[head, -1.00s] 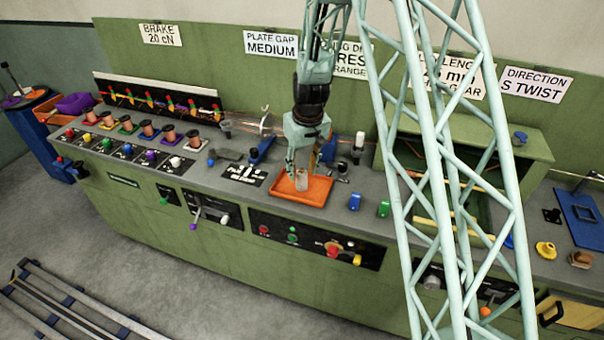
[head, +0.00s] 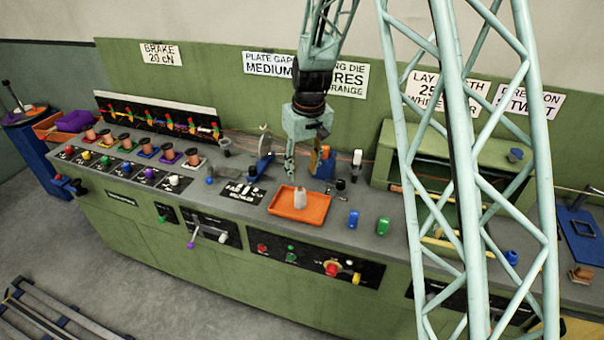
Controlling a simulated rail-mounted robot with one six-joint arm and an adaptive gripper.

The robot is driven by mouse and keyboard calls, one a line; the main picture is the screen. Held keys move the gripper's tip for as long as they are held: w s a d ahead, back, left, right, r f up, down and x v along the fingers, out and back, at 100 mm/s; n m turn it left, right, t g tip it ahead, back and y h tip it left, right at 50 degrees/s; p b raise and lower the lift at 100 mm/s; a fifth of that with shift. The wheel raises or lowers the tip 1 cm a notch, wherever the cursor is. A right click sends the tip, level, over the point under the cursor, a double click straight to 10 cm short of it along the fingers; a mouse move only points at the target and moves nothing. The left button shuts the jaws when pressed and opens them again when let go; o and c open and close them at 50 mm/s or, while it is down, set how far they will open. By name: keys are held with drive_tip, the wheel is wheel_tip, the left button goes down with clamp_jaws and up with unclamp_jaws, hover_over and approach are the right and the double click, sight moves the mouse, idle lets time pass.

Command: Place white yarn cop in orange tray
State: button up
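The white yarn cop (head: 300,198) stands in the orange tray (head: 318,213) on the grey bench top. It looks upright, inside the rim and apart from my gripper. My gripper (head: 290,172) is above and slightly left of the cop, pointing down. Its fingers are seen nearly edge-on, so the gap between them is not clear.
A blue cylinder (head: 353,219) and a green cylinder (head: 383,226) stand right of the tray. A blue bracket (head: 262,166) stands behind left, and a blue and orange object (head: 322,162) behind. Several copper spools (head: 145,146) line the bench's left part.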

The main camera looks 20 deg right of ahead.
drive_tip(key=shift+r, duration=0.2)
idle(0.7)
drive_tip(key=s+r+t, duration=0.1)
drive_tip(key=s+r, duration=2.1)
drive_tip(key=r, duration=0.2)
drive_tip(key=s+r+m, duration=0.1)
drive_tip(key=s+r, duration=0.1)
drive_tip(key=s, duration=1.1)
drive_tip(key=s+r+m+t, duration=0.1)
drive_tip(key=s+r, duration=0.2)
drive_tip(key=s, duration=1.1)
drive_tip(key=shift+a+r, duration=0.3)
drive_tip(key=shift+a, duration=0.15)
drive_tip(key=shift+w+f, duration=0.1)
drive_tip(key=shift+f, duration=0.05)
